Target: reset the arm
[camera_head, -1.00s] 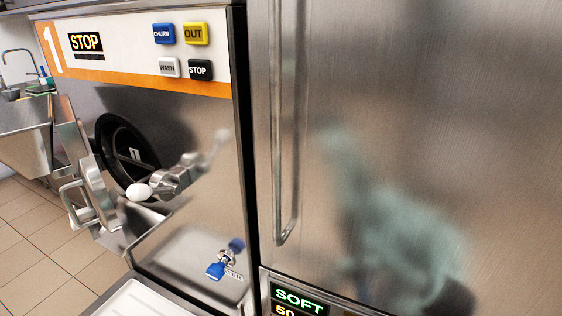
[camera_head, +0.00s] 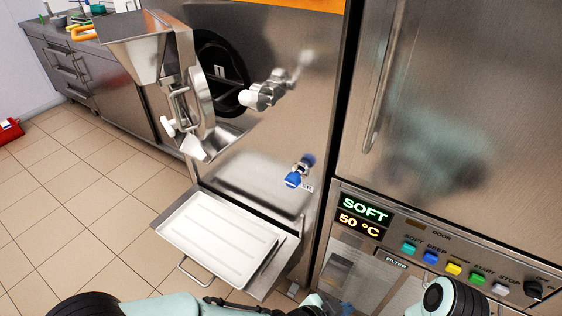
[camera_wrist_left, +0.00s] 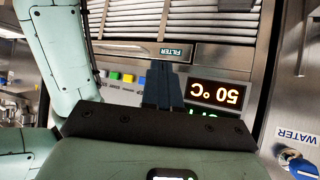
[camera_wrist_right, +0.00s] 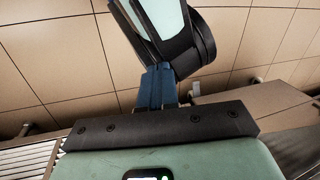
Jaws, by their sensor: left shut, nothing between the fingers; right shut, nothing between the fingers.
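My left arm (camera_head: 200,305) is pale green and comes in along the bottom edge of the head view. My left gripper (camera_head: 343,308) is at the bottom centre, partly cut off, in front of the lower freezer front. In the left wrist view its blue fingers (camera_wrist_left: 163,87) are together with nothing between them, seen against the filter panel and the 50 °C display. In the right wrist view the blue fingers of my right gripper (camera_wrist_right: 158,88) are together and empty, with a pale green and black part of my own arm close behind them. The right gripper cannot be made out in the head view.
The batch freezer front has a white tray (camera_head: 215,238) on a shelf, a blue tap (camera_head: 294,179) and a steel hopper (camera_head: 140,45). A control panel (camera_head: 440,262) with coloured buttons is at right.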

